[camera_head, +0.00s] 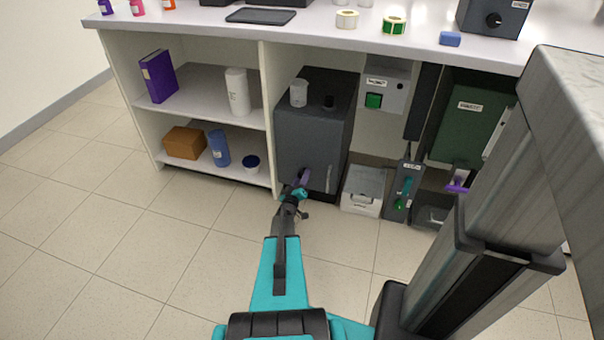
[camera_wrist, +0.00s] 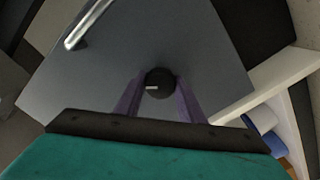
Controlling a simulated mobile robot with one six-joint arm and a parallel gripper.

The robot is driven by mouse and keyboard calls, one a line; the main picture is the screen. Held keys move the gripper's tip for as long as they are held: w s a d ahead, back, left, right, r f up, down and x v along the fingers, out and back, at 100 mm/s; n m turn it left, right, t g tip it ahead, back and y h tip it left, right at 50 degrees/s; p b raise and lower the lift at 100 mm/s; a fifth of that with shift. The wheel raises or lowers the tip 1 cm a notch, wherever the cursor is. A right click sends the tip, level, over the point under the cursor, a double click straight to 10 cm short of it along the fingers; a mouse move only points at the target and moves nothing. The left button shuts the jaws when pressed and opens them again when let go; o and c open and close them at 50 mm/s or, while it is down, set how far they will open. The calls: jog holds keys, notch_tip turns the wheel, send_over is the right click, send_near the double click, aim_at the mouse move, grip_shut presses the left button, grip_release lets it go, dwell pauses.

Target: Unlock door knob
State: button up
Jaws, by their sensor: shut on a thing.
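The door knob (camera_wrist: 159,83) is a small round black knob with a pale mark, on the front of a dark grey cabinet door (camera_wrist: 195,40). In the wrist view its pale mark lies roughly level in the picture. My gripper (camera_wrist: 160,92) has its two purple fingers on either side of the knob, shut on it. In the head view my gripper (camera_head: 303,180) is at the low front of the dark grey cabinet (camera_head: 310,130), and the knob is hidden there. A silver door handle (camera_wrist: 88,24) stands at the upper left in the wrist view, apart from my fingers.
Left of the cabinet are open shelves with a purple binder (camera_head: 158,76), a white bottle (camera_head: 238,92), a brown box (camera_head: 184,143) and a blue bottle (camera_head: 219,148). A light grey case (camera_head: 363,190) stands close on the right. The tiled floor (camera_head: 130,240) in front is clear.

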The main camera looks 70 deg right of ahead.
jog(key=n+p, duration=0.2)
jog(key=n, duration=0.2)
jog(key=shift+p, duration=0.4)
jog(key=shift+n+p, duration=0.7)
jog(key=shift+n, duration=0.9)
jog(key=o, duration=1)
jog(key=shift+o, duration=0.2)
jog(key=shift+a, duration=0.1)
jog(key=a, duration=1.3)
jog(key=shift+s+a+p, duration=0.35)
jog(key=shift+p, duration=0.1)
